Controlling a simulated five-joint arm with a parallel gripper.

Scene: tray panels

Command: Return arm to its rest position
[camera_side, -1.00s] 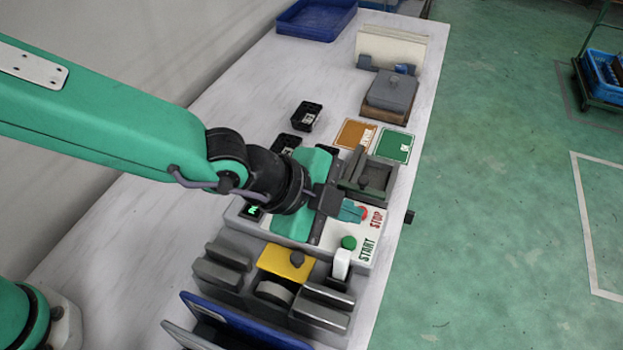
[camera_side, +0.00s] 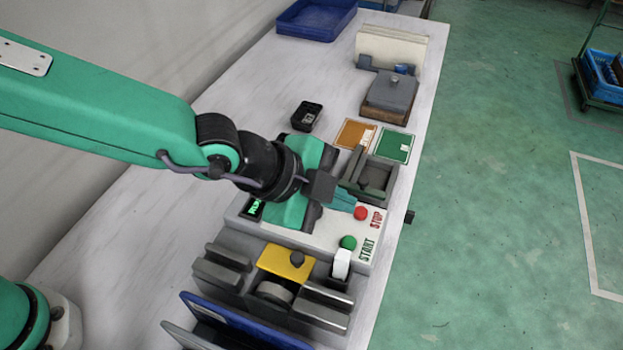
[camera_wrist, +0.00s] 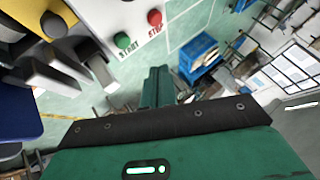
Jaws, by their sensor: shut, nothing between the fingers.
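My gripper (camera_side: 344,202) is shut with nothing held. In the side view its teal fingertips hang above the white control panel (camera_side: 322,240), just left of the red STOP button (camera_side: 361,213). The green START button (camera_side: 348,242) is below it in the picture. The arm reaches in from the left. In the wrist view the closed fingers (camera_wrist: 158,86) point away from the camera, with the STOP button (camera_wrist: 154,17) and START button (camera_wrist: 123,40) at the top. A lit display (camera_side: 255,208) on the panel is partly hidden by my gripper.
A fixture with a yellow plate (camera_side: 287,260) stands in front. A black tray (camera_side: 306,116), orange card (camera_side: 355,134), green card (camera_side: 394,146) and grey box (camera_side: 391,92) lie behind. A blue bin (camera_side: 316,18) is at the back. The table's left side is clear.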

